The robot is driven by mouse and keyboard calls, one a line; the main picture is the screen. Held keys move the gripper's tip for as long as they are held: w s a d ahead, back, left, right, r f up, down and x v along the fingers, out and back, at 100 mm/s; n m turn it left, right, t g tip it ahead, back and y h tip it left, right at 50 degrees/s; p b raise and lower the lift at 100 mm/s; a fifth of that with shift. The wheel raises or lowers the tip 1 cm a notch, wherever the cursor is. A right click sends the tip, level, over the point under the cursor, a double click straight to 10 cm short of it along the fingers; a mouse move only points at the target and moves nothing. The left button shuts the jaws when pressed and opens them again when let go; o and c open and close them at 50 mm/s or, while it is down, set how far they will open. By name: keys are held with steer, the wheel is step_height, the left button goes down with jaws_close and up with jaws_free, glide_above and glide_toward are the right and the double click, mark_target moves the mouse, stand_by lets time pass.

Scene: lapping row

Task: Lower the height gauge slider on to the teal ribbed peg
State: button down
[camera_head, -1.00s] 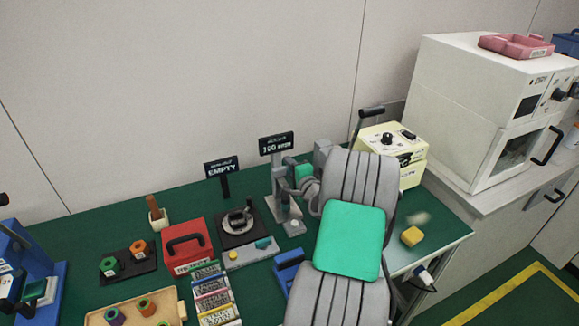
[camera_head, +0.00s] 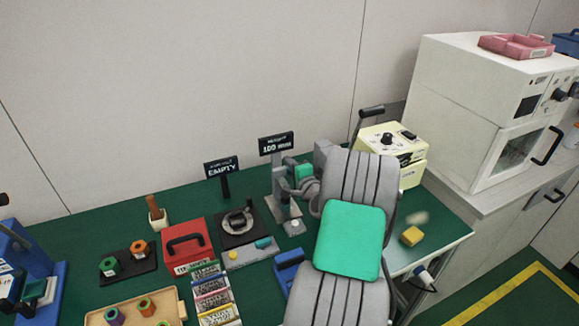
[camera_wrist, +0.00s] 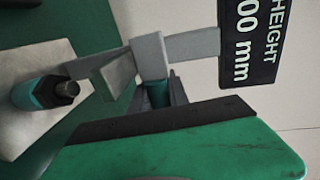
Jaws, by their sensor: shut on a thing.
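The height gauge (camera_head: 276,178) stands on the green bench under its black 100 mm sign. In the wrist view its pale base plate (camera_wrist: 20,132) is at the left, and its grey slider (camera_wrist: 150,55) sits across the grey post. The teal ribbed peg (camera_wrist: 50,92) stands on the base plate, its dark top just beside the slider's lower end in the picture. I cannot tell whether they touch. My gripper (camera_wrist: 155,92) is shut on the slider, its fingertips partly hidden behind my green-and-black gripper body.
A cream control box (camera_head: 395,170) stands behind my arm, and a yellow block (camera_head: 412,236) lies right of it. A dark round fixture (camera_head: 237,222) under the EMPTY sign and a red box (camera_head: 186,247) are to the left.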

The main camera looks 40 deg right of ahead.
step_height(320, 180, down, 4)
steer(key=b, duration=0.3)
steer(key=shift+r, duration=0.2)
steer(key=c, duration=1.3)
jaws_free()
steer(key=shift+o, duration=0.2)
steer(key=shift+s, duration=0.15)
steer(key=v, duration=0.7)
steer(key=shift+s+a+r+b, duration=0.1)
steer(key=shift+s+a+b, duration=0.15)
steer(key=shift+b, duration=0.1)
